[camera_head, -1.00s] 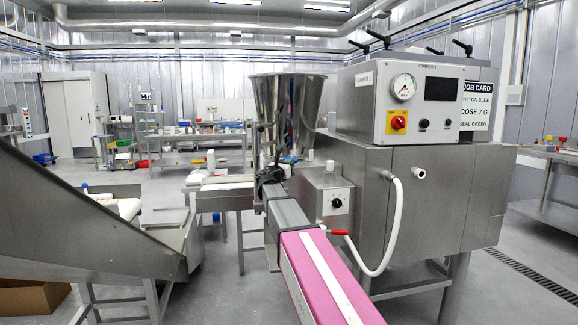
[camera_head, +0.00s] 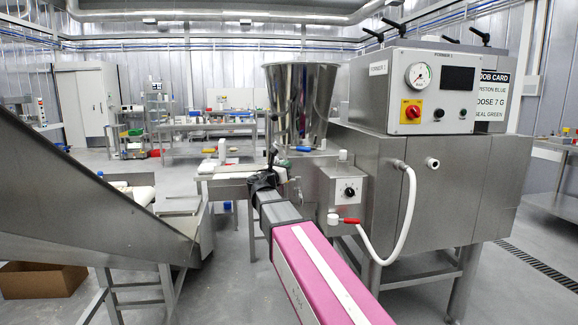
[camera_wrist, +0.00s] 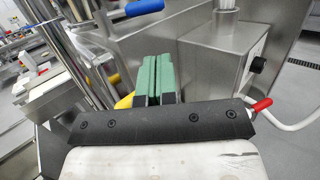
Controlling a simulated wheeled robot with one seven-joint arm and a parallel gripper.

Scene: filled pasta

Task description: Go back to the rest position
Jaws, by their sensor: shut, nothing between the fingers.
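My gripper (camera_wrist: 158,80) shows in the wrist view as two green fingers side by side, pressed together with nothing between them. In the head view my pink and grey arm reaches forward from the bottom, and its dark end stands in front of the steel hopper. The fingertips are hard to make out there. The hopper (camera_head: 301,100) is a shiny steel cone beside the forming machine (camera_head: 420,180). A blue handle (camera_wrist: 144,7) lies beyond the fingertips in the wrist view. A yellow part (camera_wrist: 124,102) is partly hidden behind the fingers.
A small control box (camera_head: 348,192) with a dial, a red-handled valve (camera_head: 350,221) and a white hose (camera_head: 408,215) are close right of my arm. A sloping steel chute (camera_head: 90,200) stands left, with a cardboard box (camera_head: 40,281) beneath. Open floor lies between.

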